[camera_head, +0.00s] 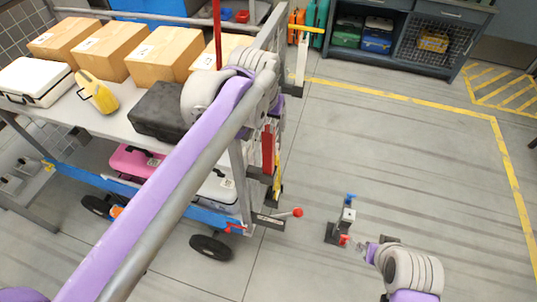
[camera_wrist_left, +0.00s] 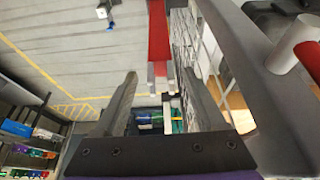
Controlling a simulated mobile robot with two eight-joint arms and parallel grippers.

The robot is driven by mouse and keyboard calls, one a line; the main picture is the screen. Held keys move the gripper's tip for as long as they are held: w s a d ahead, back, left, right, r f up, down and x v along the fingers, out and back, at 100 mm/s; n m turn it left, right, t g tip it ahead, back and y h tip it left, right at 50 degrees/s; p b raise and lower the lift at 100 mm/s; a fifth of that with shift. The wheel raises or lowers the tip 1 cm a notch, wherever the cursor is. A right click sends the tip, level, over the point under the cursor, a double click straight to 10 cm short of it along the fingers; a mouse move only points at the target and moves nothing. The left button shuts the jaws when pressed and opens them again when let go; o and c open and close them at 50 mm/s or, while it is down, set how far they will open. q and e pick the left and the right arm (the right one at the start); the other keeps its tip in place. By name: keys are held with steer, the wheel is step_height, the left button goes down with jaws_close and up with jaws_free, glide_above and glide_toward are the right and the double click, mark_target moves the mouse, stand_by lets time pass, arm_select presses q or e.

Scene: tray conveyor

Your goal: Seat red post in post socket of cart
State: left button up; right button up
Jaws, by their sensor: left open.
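My left gripper (camera_wrist_left: 160,73) is open, its two dark fingers spread. A red post (camera_wrist_left: 158,32) shows between and beyond the fingertips in the left wrist view; I cannot tell whether they touch it. In the head view a red upright piece (camera_head: 267,148) stands at the cart's near right corner, just below my left wrist. Another thin red post (camera_head: 217,30) rises behind my left arm. The cart (camera_head: 238,165) has a grey frame and blue lower edge. Its post socket cannot be made out. My right gripper (camera_head: 366,250) is at the lower right, too small to read.
Cardboard boxes (camera_head: 120,50), a yellow item (camera_head: 97,92) and a black case (camera_head: 160,110) lie on the upper shelf. A small floor stand (camera_head: 335,232) with blue and red knobs is beside my right gripper. A red-tipped lever (camera_head: 298,212) sticks out from the cart. Floor to the right is clear.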

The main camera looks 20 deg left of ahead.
arm_select(q)
glide_above(269, 153)
steer(key=w, duration=0.3)
steer(key=f, duration=0.5)
steer(key=shift+s+a+f, duration=0.1)
steer(key=shift+a+f, duration=0.15)
steer(key=shift+f, duration=0.15)
jaws_close()
stand_by(0.7)
